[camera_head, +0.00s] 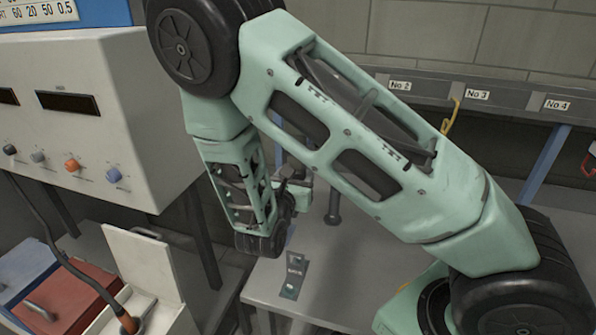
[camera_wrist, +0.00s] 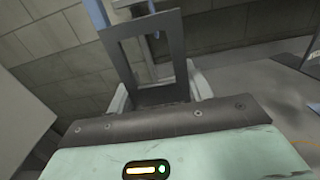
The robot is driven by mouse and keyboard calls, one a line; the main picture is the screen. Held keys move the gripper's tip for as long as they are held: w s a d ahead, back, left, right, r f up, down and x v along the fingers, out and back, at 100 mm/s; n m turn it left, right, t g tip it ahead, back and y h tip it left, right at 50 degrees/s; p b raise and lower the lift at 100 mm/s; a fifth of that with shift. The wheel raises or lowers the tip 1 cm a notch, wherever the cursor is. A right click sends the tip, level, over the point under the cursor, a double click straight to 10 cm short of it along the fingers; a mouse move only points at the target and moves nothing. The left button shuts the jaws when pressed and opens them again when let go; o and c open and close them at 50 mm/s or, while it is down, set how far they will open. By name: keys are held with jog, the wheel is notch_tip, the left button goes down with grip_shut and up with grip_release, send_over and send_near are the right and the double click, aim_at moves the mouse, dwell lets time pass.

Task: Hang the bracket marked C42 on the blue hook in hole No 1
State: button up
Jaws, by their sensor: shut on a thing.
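A dark grey bracket with a square window (camera_wrist: 115,49) stands up from between the two pale fingers of my gripper (camera_wrist: 160,92) in the wrist view. My gripper is shut on its lower part. No marking is readable on the side I see. A small blue piece (camera_wrist: 155,35) shows through the window, beyond the bracket; I cannot tell whether it is the hook or whether they touch. In the head view my arm covers most of my gripper and the place of hole No 1. Labels No 2 (camera_head: 400,85), No 3 (camera_head: 477,94) and No 4 (camera_head: 556,104) show on the rail.
Another dark plate with a small light mark (camera_head: 294,276) lies on the grey table (camera_head: 345,265). A dark upright peg (camera_head: 333,207) stands behind it. A yellow hook (camera_head: 451,117) hangs near No 3, a red one (camera_head: 588,163) at far right. A white instrument box (camera_head: 100,115) stands left.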

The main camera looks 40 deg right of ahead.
jog(key=x, duration=0.7)
jog(key=shift+w+d, duration=0.2)
dwell(0.4)
jog(key=shift+w+d+f, duration=0.1)
jog(key=shift+w+d, duration=0.2)
jog(key=shift+d, duration=0.2)
dwell(0.5)
jog(key=shift+b+x, duration=0.3)
jog(key=shift+x, duration=0.65)
jog(key=shift+w+d, duration=0.1)
jog(key=shift+x, duration=1.4)
jog(key=shift+f+b, duration=1.35)
jog(key=shift+b, duration=0.05)
jog(key=o, duration=1.4)
